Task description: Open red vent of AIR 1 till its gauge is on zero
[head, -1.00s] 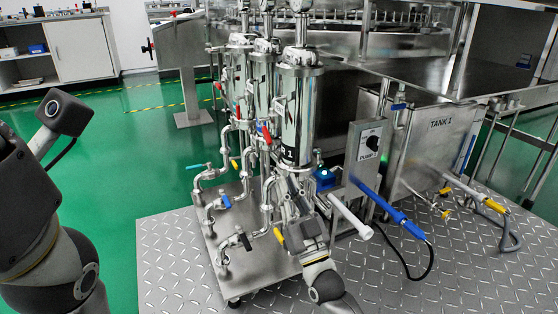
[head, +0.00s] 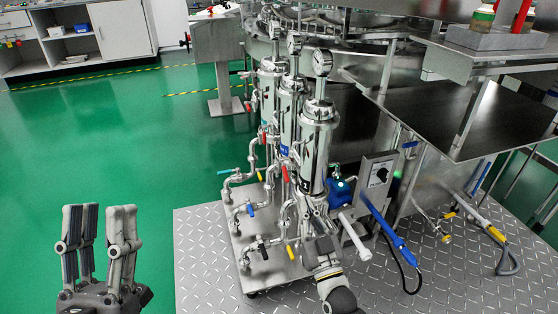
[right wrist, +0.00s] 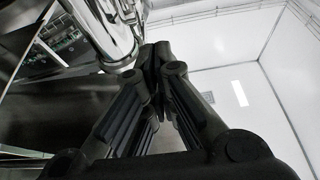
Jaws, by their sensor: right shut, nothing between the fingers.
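The front steel cylinder (head: 316,150) stands upright at the near end of the filter rack. A red lever (head: 285,173), probably its vent, is on its left side. A round white gauge (head: 322,63) is on top; its needle is too small to read. My right gripper (head: 308,200) is shut and empty, close to the cylinder's lower front; I cannot tell if it touches. The right wrist view shows its closed fingers (right wrist: 157,60) beside a shiny cylinder (right wrist: 108,25). My left gripper (head: 98,212) is open and empty at the lower left, far from the rack.
Two similar cylinders with gauges (head: 294,43) and red levers (head: 263,138) stand behind. Yellow (head: 291,252), blue and black valve handles sit low on the rack base. A pump box (head: 378,172) and blue hose handle (head: 390,228) are at the right. Green floor at left is clear.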

